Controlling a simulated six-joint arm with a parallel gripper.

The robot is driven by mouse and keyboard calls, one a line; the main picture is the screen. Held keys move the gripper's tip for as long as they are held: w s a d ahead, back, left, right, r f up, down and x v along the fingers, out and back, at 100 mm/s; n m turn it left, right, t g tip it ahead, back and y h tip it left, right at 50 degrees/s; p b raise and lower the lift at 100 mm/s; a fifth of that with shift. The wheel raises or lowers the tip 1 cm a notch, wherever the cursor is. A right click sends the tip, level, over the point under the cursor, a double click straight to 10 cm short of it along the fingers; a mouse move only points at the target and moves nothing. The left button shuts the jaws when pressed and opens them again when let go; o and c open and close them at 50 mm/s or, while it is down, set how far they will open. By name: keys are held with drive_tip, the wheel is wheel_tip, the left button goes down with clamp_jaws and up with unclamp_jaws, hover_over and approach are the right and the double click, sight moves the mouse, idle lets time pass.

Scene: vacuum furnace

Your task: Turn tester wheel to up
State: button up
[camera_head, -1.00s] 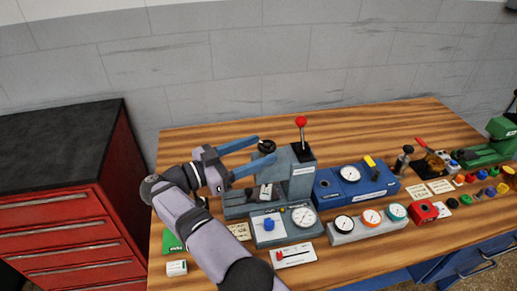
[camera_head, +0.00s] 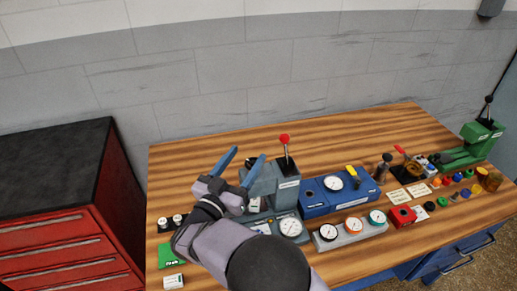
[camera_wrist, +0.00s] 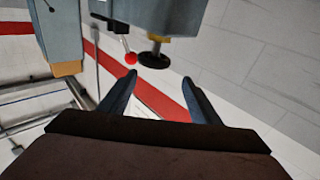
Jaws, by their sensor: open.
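The tester is a grey bench device (camera_head: 277,188) with a black wheel (camera_head: 250,162) at its upper left, partly hidden behind my gripper in the head view. In the wrist view the black wheel (camera_wrist: 154,61) is a flat disc on a short brass-coloured shaft, just beyond my fingertips and between them in the picture. My gripper (camera_head: 249,153) is open and empty, its two blue fingers pointing up and away; it shows in the wrist view too (camera_wrist: 160,77). I see no contact between fingers and wheel. The wheel's setting cannot be read.
A lever with a red knob (camera_head: 285,139) rises from the tester close to the right of the fingers. A blue gauge box (camera_head: 315,202) and a grey strip of dials (camera_head: 327,243) stand to the right. Bare wooden table (camera_head: 190,155) lies behind at left.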

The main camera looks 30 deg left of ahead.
sight(256, 158)
drive_tip(key=shift+s+d+f+n+g+y+p, duration=0.15)
drive_tip(key=shift+d+f+n+g+y, duration=0.1)
drive_tip(key=shift+d+y, duration=0.15)
drive_tip(key=shift+s+d+f+n+g+y+p, duration=0.15)
drive_tip(key=shift+d+g+y, duration=0.1)
drive_tip(key=shift+d+y, duration=0.15)
wheel_tip(256, 158, down, 2)
drive_tip(key=shift+s+d+f, duration=0.1)
drive_tip(key=shift+s+d, duration=0.05)
drive_tip(key=w, duration=0.2)
drive_tip(key=w+p, duration=0.2)
drive_tip(key=w, duration=0.1)
drive_tip(key=shift+w+a+r, duration=0.2)
drive_tip(key=shift+w+a, duration=0.15)
drive_tip(key=shift+a, duration=0.05)
drive_tip(key=shift+w+a+f+p, duration=0.15)
drive_tip(key=shift+w+p, duration=0.15)
drive_tip(key=shift+w, duration=0.5)
drive_tip(key=c, duration=1.1)
